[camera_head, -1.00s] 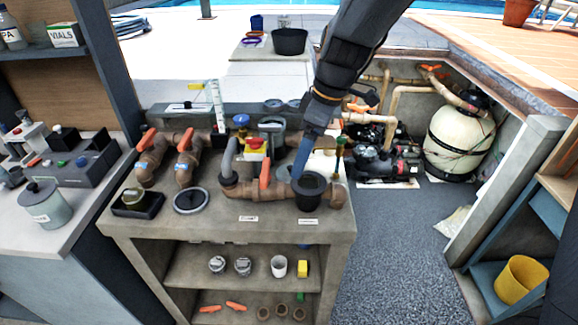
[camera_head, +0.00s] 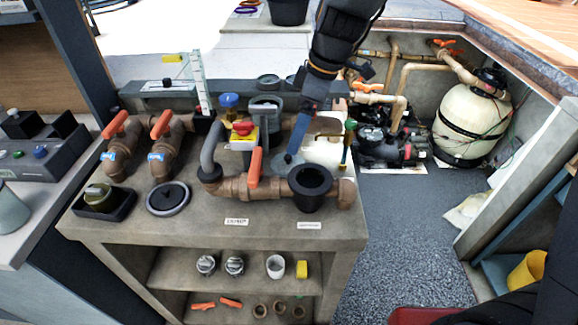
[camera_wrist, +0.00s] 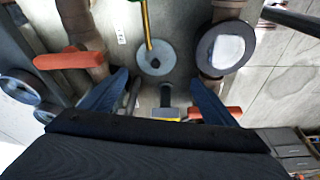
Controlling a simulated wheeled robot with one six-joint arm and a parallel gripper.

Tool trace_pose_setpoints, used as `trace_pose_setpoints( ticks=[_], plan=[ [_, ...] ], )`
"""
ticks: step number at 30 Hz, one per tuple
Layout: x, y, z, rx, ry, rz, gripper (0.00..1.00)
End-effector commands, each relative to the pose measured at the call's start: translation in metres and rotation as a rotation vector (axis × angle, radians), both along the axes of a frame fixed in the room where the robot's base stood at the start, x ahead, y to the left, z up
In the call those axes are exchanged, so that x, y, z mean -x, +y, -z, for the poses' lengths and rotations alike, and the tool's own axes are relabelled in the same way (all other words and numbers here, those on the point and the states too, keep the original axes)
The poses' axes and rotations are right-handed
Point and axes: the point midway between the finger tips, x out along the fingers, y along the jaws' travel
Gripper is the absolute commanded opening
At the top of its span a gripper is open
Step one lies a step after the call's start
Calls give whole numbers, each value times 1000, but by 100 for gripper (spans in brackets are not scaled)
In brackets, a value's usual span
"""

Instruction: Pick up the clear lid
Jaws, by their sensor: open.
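A round, pale grey-blue lid with a small dark centre, which looks like the clear lid (camera_head: 287,169), lies behind the black strainer pot (camera_head: 311,187) on the bench. In the wrist view the lid (camera_wrist: 153,68) shows just beyond my fingertips, roughly centred between them. My gripper (camera_head: 291,152) points down at the lid in the head view and partly covers it. In the wrist view my gripper (camera_wrist: 158,85) has its two blue fingers spread wide with nothing between them. I cannot tell the exact height gap to the lid.
An upright yellow-green rod (camera_wrist: 147,24) stands close to the lid. A dark round lid with a grey rim (camera_head: 168,198) lies farther left. Orange-handled valves (camera_head: 162,124) stand behind it.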

Motion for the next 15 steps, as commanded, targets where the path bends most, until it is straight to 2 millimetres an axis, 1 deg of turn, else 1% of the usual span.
trace_pose_setpoints(
  ticks=[1,3,6,11,15],
  plan=[
    [-2,0,8,0,0,0,81],
    [-4,0,16,0,0,-1,81],
    [-6,0,23,0,0,0,81],
    [-8,1,29,0,0,1,81],
    [-7,4,40,0,4,-1,81]
  ],
)
